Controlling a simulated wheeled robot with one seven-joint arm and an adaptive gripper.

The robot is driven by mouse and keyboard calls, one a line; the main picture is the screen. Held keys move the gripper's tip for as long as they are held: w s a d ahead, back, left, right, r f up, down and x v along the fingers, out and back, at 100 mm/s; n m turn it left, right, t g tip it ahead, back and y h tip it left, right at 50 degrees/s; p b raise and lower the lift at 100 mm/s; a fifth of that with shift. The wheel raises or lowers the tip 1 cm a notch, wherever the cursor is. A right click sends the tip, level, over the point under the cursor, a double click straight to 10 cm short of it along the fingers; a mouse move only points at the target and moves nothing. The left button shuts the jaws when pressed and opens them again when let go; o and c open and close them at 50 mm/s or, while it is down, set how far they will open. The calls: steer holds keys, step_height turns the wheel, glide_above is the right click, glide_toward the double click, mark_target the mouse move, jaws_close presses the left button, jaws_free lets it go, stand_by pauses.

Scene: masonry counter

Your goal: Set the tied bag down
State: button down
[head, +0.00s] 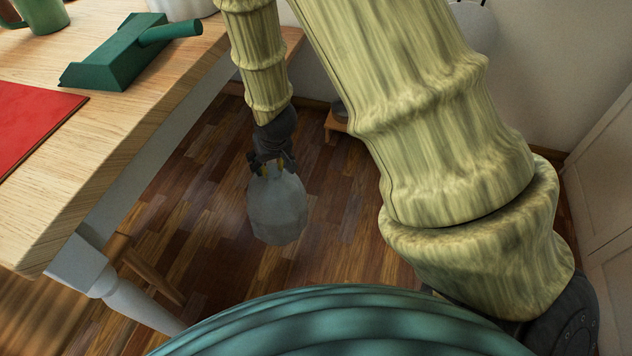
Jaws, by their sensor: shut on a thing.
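A grey, faceted tied bag (278,208) hangs below my gripper (271,168) in the head view. My gripper is dark, points downward and is shut on the top of the bag. The bag is in the air over the wooden floor, to the right of the table. The top of the bag is partly hidden by the fingers.
A light wooden table (130,130) stands at the left. On it are a green dustpan-like object (115,55), a red flat item (30,125), a green mug (42,15) and a white container (180,8). A white table leg (135,305) and a wooden stool (145,265) are below.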

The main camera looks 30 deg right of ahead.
steer(key=s+d+f+m+h, duration=0.25)
steer(key=s+d+f, duration=0.25)
steer(key=d+f, duration=0.7)
steer(key=w+d+f+b, duration=0.4)
steer(key=w+d+b, duration=0.2)
steer(key=w, duration=0.8)
steer(key=shift+d+m+y, duration=0.45)
steer(key=shift+d, duration=0.7)
steer(key=shift+c, duration=1.1)
jaws_free()
steer(key=shift+s+f, duration=0.1)
steer(key=shift+f, duration=0.05)
